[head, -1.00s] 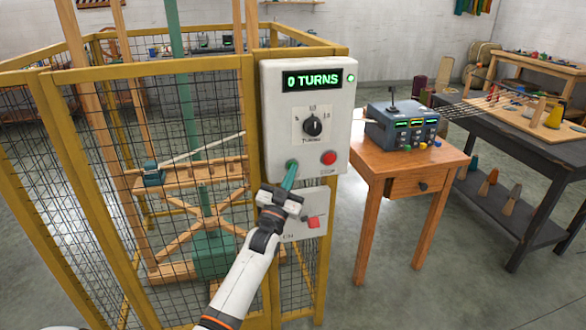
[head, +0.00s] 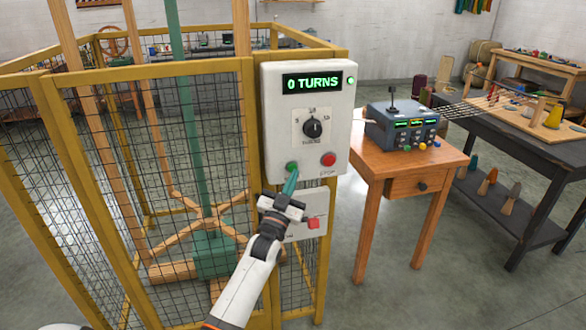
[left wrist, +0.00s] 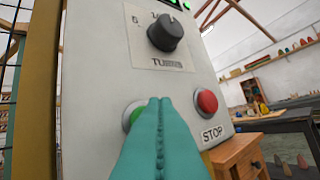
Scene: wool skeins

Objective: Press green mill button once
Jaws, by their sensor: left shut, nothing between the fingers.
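The green button (head: 292,168) is on the lower left of the white control box (head: 345,110), with a red STOP button (head: 328,159) to its right. The display (head: 312,81) reads 0 TURNS. My left gripper (head: 292,180) is shut and empty, its teal fingertips just below the green button. In the left wrist view the fingers (left wrist: 157,105) hide the right part of the green button (left wrist: 131,113); I cannot tell whether they touch it. The mill (head: 213,255), a green post with wooden arms, stands inside the cage. My right gripper is not in view.
A yellow mesh cage (head: 150,72) surrounds the mill. A dial (head: 312,127) is above the buttons, and a lower box carries a red switch (head: 313,223). A wooden table (head: 405,165) with a blue-grey console (head: 400,128) stands to the right, beside a dark bench (head: 515,140).

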